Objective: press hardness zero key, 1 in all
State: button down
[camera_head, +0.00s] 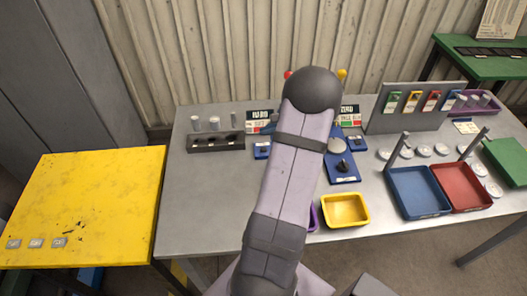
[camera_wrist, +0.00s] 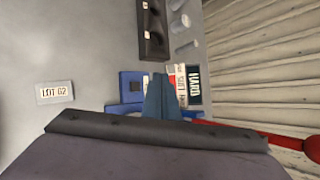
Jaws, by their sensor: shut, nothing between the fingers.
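In the wrist view, a blue box (camera_wrist: 128,85) with a dark square on its face lies left of my gripper (camera_wrist: 162,82). The fingers are a blue-grey wedge, shut and empty, over the hardness station; contact cannot be told. A sign (camera_wrist: 193,84) reading HARD stands just right of them. In the head view this sign (camera_head: 262,117) stands at the back of the grey table, with a small blue box (camera_head: 262,150) in front. My arm hides my gripper and part of the station there. I cannot make out which part is the zero key.
Right of my arm are a blue unit with a dark knob (camera_head: 341,166), a yellow bin (camera_head: 345,210), blue (camera_head: 418,209) and red trays (camera_head: 463,206). A dark rack (camera_head: 215,143) stands left. A red-knobbed lever (camera_wrist: 312,149) is near my gripper. The table's front left is clear.

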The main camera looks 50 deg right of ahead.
aim_at(266, 151)
notch_tip(266, 151, down, 4)
jog(key=shift+r+b, duration=0.1)
jog(key=shift+b, duration=1)
jog(key=shift+f+b, duration=0.85)
jog(key=shift+f+b, duration=0.8)
jog(key=shift+b, duration=0.2)
dwell(1.2)
jog(key=shift+r, duration=0.15)
jog(key=shift+r+p, duration=0.5)
jog(key=shift+r, duration=0.2)
jog(key=shift+r+p, duration=1.75)
jog(key=shift+r, duration=0.75)
